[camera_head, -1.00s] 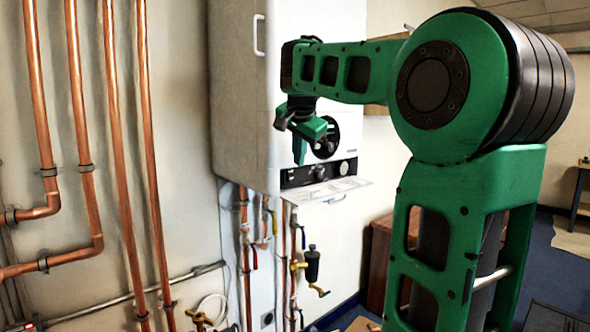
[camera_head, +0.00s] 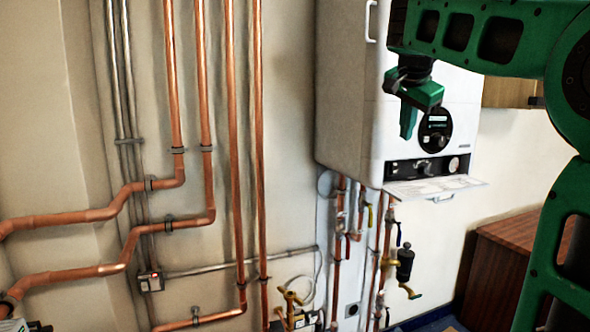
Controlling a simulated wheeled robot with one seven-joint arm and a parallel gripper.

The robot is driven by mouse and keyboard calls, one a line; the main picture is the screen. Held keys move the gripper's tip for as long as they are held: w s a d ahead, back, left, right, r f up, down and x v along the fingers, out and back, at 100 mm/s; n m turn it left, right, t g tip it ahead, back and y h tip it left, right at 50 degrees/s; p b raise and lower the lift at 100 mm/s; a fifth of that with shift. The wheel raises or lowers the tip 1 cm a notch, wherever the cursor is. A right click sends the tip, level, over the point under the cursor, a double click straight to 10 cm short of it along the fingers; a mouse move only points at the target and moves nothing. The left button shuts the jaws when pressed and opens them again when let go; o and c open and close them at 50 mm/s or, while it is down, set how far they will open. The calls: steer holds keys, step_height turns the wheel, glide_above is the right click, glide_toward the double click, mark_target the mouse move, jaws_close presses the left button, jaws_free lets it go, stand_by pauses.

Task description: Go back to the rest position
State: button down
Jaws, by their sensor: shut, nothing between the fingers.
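My gripper (camera_head: 408,122) hangs from the end of my green arm, at the upper right of the head view. It is in front of the white boiler (camera_head: 345,90), to the left of the boiler's round dial panel (camera_head: 436,130). Its green finger points down, and I see nothing held in it. The gripper covers part of the boiler's front edge. I cannot tell from this view how far it is from the boiler.
Copper pipes (camera_head: 237,150) run up the wall at left and centre. Valves and a black fitting (camera_head: 404,262) hang below the boiler. A fold-out panel (camera_head: 436,187) juts from its lower edge. A brown wooden cabinet (camera_head: 500,270) stands at the lower right.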

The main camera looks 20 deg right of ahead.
steer(key=shift+f, duration=0.1)
steer(key=s+a+f+n+g+y, duration=0.1)
steer(key=s+a+f+n+g, duration=0.1)
steer(key=s+f, duration=0.8)
steer(key=s+a+f+n+g+y, duration=0.2)
steer(key=s+a+f+n, duration=0.2)
steer(key=s+f, duration=0.7)
steer(key=s+a+f+n+g+y, duration=0.2)
steer(key=s+a+f, duration=0.3)
steer(key=s+f, duration=0.5)
step_height(320, 180, down, 5)
steer(key=shift+s+f+n, duration=0.2)
steer(key=shift+n, duration=0.7)
steer(key=shift+w+d+f, duration=0.1)
steer(key=shift+w+f, duration=0.1)
steer(key=shift+w, duration=0.45)
